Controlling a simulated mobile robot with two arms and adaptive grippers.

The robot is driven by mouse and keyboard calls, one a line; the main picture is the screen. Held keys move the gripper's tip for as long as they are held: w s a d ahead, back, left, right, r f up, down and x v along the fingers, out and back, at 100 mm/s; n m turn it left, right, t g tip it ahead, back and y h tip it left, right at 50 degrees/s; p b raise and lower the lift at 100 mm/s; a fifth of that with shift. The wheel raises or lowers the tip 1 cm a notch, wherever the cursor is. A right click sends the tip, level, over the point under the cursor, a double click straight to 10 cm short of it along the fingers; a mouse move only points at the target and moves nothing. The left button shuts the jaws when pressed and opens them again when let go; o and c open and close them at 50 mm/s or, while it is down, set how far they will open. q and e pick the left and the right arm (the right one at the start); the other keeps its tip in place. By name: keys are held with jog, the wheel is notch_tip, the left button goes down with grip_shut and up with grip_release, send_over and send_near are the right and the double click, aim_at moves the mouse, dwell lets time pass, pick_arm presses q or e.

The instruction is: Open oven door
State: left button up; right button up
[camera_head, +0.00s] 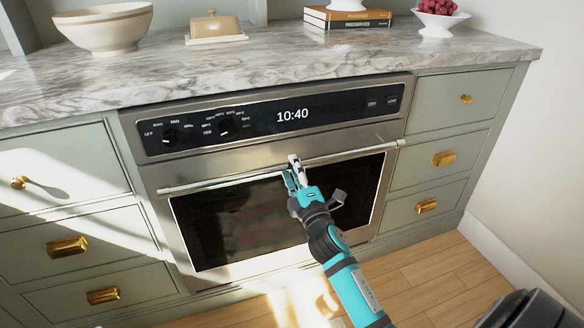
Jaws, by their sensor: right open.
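The oven (180,186) is built into the cabinets, with a black control panel above its door showing 10:40. The oven door (225,225) is shut and has a dark window. Its long metal handle (360,152) runs across the top of the door. My right gripper (294,172) is open at the middle of the handle, its fingers overlapping the bar in the picture. I cannot tell whether the fingers touch the bar. The gripper and arm hide the middle of the handle and part of the window. My left gripper is not in view.
Drawers with brass handles flank the oven on the left (67,246) and right (444,159). The marble counter (260,65) above holds a bowl (104,30), a butter dish (215,28), books (347,18) and a fruit bowl (440,22). Wooden floor (420,275) is clear in front.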

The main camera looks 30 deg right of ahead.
jog(key=shift+x, duration=0.85)
jog(key=shift+c, duration=0.4)
grip_shut()
